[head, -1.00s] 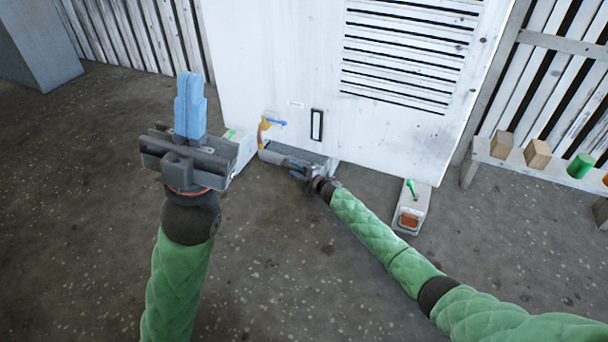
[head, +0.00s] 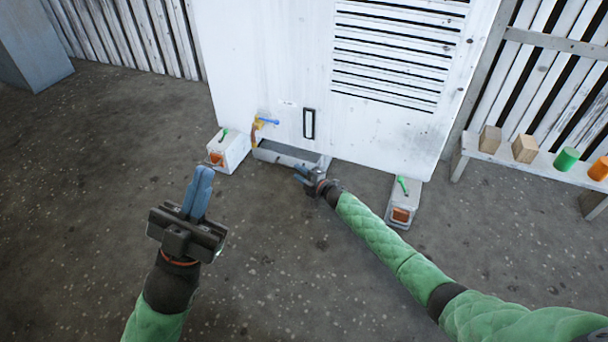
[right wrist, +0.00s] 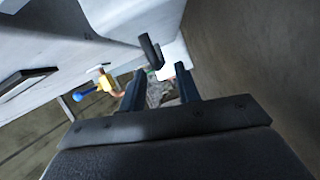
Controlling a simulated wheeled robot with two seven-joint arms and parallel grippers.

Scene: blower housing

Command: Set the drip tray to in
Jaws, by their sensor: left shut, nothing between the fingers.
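The drip tray (head: 284,154) is a long grey trough low at the foot of the white blower housing (head: 260,65). Its front shows just below the panel's bottom edge; how far it reaches inside is hidden. My right gripper (head: 300,172) is just in front of the tray's right part, near the floor. In the right wrist view my right gripper (right wrist: 162,90) has its fingers apart, with no thing clearly held. A dark upright bar (right wrist: 151,52) shows beyond them; I cannot tell what it belongs to. My left gripper (head: 200,190) is shut and empty, raised well in front of the housing.
A yellow valve with a blue lever (head: 262,122) sits above the tray's left end. Pale feet with green levers stand at left (head: 228,150) and right (head: 400,205). A white bench (head: 530,168) with blocks and cylinders is at right. The floor in front is clear.

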